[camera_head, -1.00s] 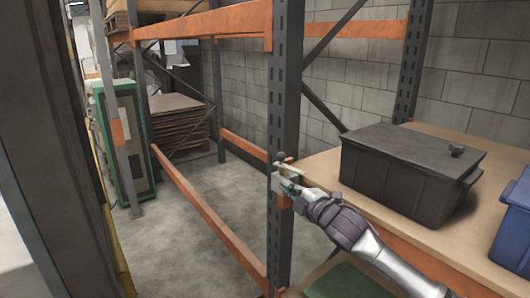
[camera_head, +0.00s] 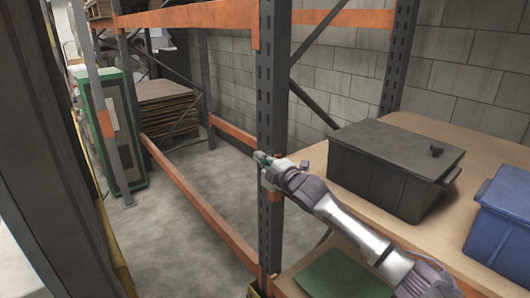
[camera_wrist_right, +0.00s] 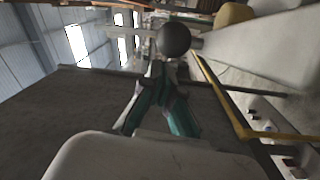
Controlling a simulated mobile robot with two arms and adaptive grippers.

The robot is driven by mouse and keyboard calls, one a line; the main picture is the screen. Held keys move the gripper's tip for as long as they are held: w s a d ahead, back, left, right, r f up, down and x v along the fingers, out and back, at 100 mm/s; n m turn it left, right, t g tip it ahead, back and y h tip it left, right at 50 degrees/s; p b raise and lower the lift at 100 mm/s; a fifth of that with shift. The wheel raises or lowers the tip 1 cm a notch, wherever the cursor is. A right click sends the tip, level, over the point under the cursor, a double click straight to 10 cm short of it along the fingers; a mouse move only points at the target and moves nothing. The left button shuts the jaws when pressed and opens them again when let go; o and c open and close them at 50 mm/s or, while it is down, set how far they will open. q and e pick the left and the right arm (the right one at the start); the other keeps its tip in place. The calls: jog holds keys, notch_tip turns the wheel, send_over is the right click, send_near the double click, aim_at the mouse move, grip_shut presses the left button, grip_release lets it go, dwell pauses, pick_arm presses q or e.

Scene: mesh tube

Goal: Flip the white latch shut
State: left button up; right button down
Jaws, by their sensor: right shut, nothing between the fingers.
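My right gripper (camera_head: 262,160) is shut and empty, against or just in front of the dark rack upright (camera_head: 272,110) where the latch sits. The white latch is hard to make out in the head view, mostly hidden behind the gripper. In the right wrist view the closed teal fingers (camera_wrist_right: 163,85) point at a dark round knob (camera_wrist_right: 173,40), seemingly the latch's, just beyond the fingertips; I cannot tell whether they touch. My left gripper is not in view.
A black lidded box (camera_head: 395,160) stands on the wooden shelf (camera_head: 465,140) right of the upright, with a blue bin (camera_head: 500,220) beside it. Orange beams (camera_head: 200,210) run left of the upright. A green cabinet (camera_head: 112,130) and stacked brown sheets (camera_head: 168,107) stand farther back.

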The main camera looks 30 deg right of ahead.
jog(key=shift+s+d+f, duration=0.1)
jog(key=shift+s+d, duration=0.05)
jog(key=shift+d, duration=0.4)
jog(key=m+h+b, duration=0.1)
jog(key=h, duration=0.1)
jog(key=w+d+m+h+b, duration=0.1)
jog(key=h, duration=0.2)
jog(key=shift+w+d+m, duration=0.1)
jog(key=shift+d+m, duration=0.1)
jog(key=shift+m, duration=0.2)
jog(key=shift+d, duration=0.15)
